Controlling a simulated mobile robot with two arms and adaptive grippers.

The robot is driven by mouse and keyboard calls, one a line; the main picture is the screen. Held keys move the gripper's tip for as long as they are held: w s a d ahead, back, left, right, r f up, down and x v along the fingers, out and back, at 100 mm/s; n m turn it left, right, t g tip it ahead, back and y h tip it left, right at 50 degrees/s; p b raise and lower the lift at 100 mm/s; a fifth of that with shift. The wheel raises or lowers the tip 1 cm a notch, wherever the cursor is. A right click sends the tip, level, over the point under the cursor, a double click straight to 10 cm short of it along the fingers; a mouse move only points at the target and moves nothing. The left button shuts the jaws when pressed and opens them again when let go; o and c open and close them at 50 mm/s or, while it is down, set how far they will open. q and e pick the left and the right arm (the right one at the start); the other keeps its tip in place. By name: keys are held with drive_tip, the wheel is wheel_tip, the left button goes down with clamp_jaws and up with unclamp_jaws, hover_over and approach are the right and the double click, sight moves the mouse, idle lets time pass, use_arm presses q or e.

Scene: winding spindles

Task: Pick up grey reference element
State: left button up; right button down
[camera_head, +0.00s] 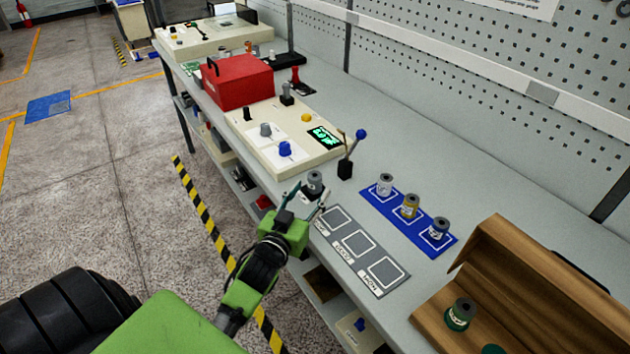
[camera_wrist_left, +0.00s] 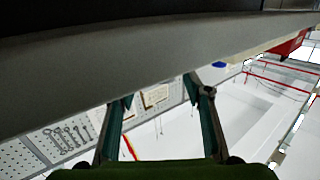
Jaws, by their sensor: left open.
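A small spindle with a dark grey top (camera_head: 315,180) stands at the far end of the grey mat (camera_head: 386,284), just beyond the gripper. On the blue mat (camera_head: 425,238) stand a grey-and-white spindle (camera_head: 385,184), a gold one (camera_head: 410,206) and another grey-topped one (camera_head: 438,229). I cannot tell which is the reference element. My left gripper (camera_head: 312,192) is open at the bench's front edge, its fingertips close to the dark-grey-topped spindle; contact is unclear. In the left wrist view the open fingers (camera_wrist_left: 155,90) have no spindle visible between them. My right gripper is not in view.
A wooden box (camera_head: 540,285) with a green spindle (camera_head: 460,313) stands at the right. A lever with a blue knob (camera_head: 361,134), a control panel (camera_head: 300,150) and a red case (camera_head: 238,80) stand farther back. Bare bench lies behind the blue mat.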

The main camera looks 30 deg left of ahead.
sight(312, 185)
use_arm(q)
drive_tip(key=shift+w+a+r, duration=0.15)
drive_tip(key=shift+w, duration=0.35)
drive_tip(key=p+x, duration=0.1)
drive_tip(key=x, duration=0.2)
drive_tip(key=shift+w+a, duration=0.2)
drive_tip(key=shift+a, duration=0.05)
drive_tip(key=shift+w+a+f, duration=0.1)
drive_tip(key=shift+w+f, duration=0.15)
drive_tip(key=shift+w, duration=0.2)
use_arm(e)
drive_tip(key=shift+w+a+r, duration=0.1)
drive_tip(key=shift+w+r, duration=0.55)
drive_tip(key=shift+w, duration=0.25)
use_arm(q)
drive_tip(key=shift+s, duration=0.1)
drive_tip(key=c, duration=1.2)
clamp_jaws()
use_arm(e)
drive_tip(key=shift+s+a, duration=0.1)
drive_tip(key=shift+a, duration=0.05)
use_arm(q)
drive_tip(key=shift+r, duration=0.2)
